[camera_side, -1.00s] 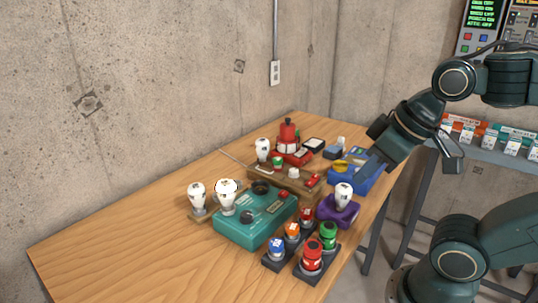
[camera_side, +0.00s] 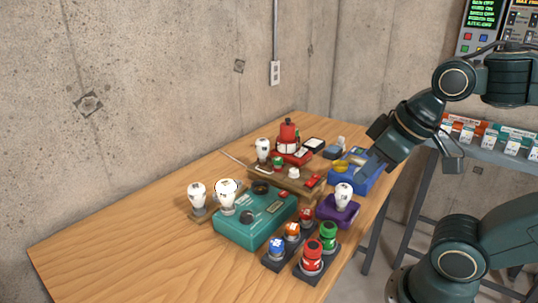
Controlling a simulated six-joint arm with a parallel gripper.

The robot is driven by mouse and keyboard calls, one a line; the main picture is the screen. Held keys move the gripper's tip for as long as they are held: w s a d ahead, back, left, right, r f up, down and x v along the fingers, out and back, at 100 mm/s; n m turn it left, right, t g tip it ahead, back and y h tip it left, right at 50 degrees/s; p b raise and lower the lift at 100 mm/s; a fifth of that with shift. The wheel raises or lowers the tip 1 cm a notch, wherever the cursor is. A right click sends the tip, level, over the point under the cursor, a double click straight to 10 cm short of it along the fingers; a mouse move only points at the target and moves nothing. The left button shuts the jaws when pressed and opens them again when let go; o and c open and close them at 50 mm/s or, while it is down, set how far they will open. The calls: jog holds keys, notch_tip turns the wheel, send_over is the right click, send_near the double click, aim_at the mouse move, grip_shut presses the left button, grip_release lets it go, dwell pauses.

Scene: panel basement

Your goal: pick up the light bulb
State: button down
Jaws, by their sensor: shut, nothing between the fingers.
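Several white light bulbs stand upright in the side view. One light bulb (camera_side: 197,194) is on a small wooden base at the left. Another, larger bulb (camera_side: 227,196) stands at the left end of the teal box. A third bulb (camera_side: 263,149) stands at the back beside the red device. Another bulb (camera_side: 343,195) stands on the purple base, nearest my gripper. My gripper (camera_side: 369,165) is shut and empty, low over the blue box at the right side of the table. It is apart from all the bulbs. The fingertips are small and partly hard to see.
The teal box (camera_side: 256,221) fills the middle, with red, green, blue and orange buttons in front. The purple base (camera_side: 338,211) and blue box (camera_side: 352,183) sit near the right edge. The wooden table (camera_side: 130,236) is clear at the left. A concrete wall stands behind.

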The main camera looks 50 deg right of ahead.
jog(key=c, duration=2.2)
grip_release()
jog(key=c, duration=1)
grip_release()
jog(key=shift+c, duration=0.2)
jog(key=w+r+m+g, duration=0.2)
jog(key=w+r+m, duration=0.3)
jog(key=w, duration=0.4)
jog(key=w+a+f+m+g, duration=0.1)
jog(key=w+f+m, duration=0.1)
jog(key=w+m, duration=0.2)
jog(key=w+a+f+m+g, duration=0.1)
jog(key=w+m, duration=0.4)
jog(key=w, duration=0.5)
jog(key=w+a+f+m+g, duration=0.1)
jog(key=w+a+f+m, duration=0.1)
jog(key=w+f+m, duration=0.2)
jog(key=shift+w+a+f+m, duration=0.15)
jog(key=shift+w+m, duration=0.15)
jog(key=shift+w, duration=0.5)
jog(key=shift+w+a+f+m, duration=0.15)
jog(key=shift+w+m, duration=0.15)
jog(key=shift+w, duration=0.5)
jog(key=shift+w+a+f+m+g, duration=0.1)
jog(key=shift+w+f+m+g, duration=0.2)
jog(key=shift+w, duration=0.1)
